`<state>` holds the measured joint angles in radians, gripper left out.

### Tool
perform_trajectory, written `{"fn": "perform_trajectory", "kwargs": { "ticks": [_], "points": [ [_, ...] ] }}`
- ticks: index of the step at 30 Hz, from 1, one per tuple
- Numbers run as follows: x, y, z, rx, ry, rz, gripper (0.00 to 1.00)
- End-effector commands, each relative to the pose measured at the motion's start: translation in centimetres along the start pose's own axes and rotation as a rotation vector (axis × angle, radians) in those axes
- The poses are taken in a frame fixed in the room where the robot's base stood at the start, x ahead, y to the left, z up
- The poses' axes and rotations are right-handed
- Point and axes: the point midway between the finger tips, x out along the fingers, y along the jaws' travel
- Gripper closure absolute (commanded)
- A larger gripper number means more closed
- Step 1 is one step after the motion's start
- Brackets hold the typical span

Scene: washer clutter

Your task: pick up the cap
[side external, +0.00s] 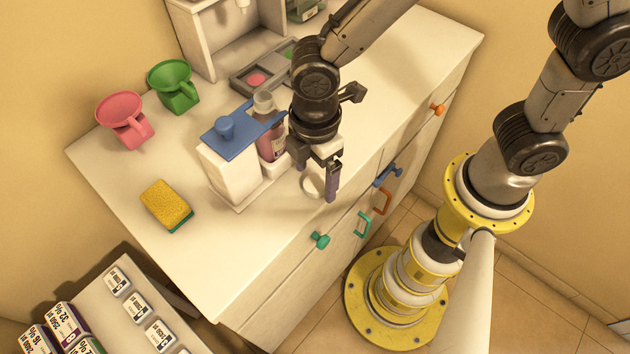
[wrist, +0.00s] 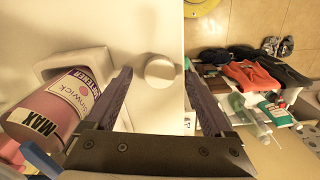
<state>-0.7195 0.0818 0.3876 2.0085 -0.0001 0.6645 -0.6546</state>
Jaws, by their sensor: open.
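The cap (wrist: 160,70) is a small white round piece on the white counter top. In the wrist view it lies between the two open fingers of my gripper (wrist: 157,82), nearer the right finger. In the side view my gripper (side external: 319,178) points down near the counter's front edge. A pale round shape (side external: 312,184) beside the fingers there looks like the cap, partly hidden by them. My gripper is open and holds nothing. Whether a finger touches the cap cannot be told.
A pink bottle (side external: 269,147) stands close left of my gripper, beside a white container (side external: 232,178) with a blue lid (side external: 240,137). A sponge (side external: 166,205), a pink funnel cup (side external: 126,119) and a green one (side external: 173,86) stand farther left. The counter's right side is clear.

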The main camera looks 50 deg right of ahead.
Motion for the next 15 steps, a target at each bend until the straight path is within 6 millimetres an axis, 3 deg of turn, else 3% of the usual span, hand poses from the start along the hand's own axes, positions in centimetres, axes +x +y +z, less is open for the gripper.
{"fn": "perform_trajectory", "kwargs": {
  "ticks": [3, 10, 11, 15],
  "points": [
    [1.01, -0.02, 0.04, 0.000, -0.001, -0.001, 0.14],
    [1.13, 0.01, 0.01, 0.000, 0.001, 0.001, 0.14],
    [1.13, 0.01, 0.01, 0.000, 0.001, 0.001, 0.15],
    [1.11, 0.01, 0.01, 0.000, 0.001, 0.001, 0.41]
  ]
}}
